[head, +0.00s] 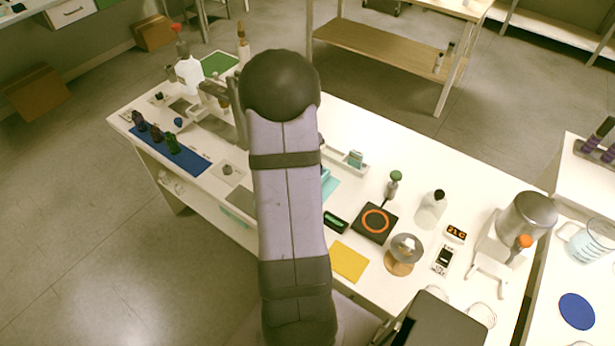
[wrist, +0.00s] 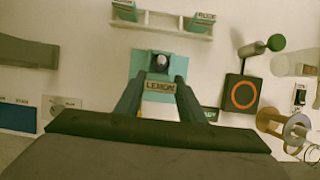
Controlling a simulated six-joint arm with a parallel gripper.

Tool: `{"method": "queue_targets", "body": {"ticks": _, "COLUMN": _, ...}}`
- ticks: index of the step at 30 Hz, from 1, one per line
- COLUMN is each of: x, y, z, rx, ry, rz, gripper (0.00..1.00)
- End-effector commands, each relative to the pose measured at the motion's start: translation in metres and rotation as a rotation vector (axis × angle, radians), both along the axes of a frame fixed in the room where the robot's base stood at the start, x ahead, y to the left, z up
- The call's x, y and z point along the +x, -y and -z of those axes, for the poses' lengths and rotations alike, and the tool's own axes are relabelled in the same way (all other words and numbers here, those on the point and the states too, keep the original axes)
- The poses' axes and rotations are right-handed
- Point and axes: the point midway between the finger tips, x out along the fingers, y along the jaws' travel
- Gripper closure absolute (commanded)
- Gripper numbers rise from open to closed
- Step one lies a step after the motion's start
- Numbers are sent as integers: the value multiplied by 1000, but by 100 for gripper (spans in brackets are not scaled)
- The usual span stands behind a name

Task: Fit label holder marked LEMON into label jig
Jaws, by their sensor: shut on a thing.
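The label holder marked LEMON (wrist: 160,87) is a small tan plate with dark letters in the wrist view. My gripper (wrist: 158,83) is shut on it, one finger on each side. In the head view my arm hides the gripper and the holder. Part of the teal jig (head: 331,186) shows right of the arm.
A white rack (wrist: 160,28) with teal label holders at both ends stands beyond the jig. A black pad with an orange ring (head: 375,222) and a dark display (head: 335,222) lie to the right. A yellow mat (head: 349,262) lies nearer. Dark bottles stand on a blue mat (head: 190,161) at left.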

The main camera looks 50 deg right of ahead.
Motion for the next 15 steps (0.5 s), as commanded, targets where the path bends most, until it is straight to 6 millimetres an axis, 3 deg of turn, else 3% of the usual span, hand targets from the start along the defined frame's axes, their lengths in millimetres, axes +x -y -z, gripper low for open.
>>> {"method": "queue_targets", "body": {"ticks": 6, "x": -1, "y": -1, "z": 33, "rx": 3, "ry": -2, "rz": 0, "gripper": 86}}
{"method": "queue_targets", "body": {"ticks": 15, "x": 0, "y": 0, "z": 42, "rx": 0, "ry": 0, "rz": -1, "gripper": 86}}
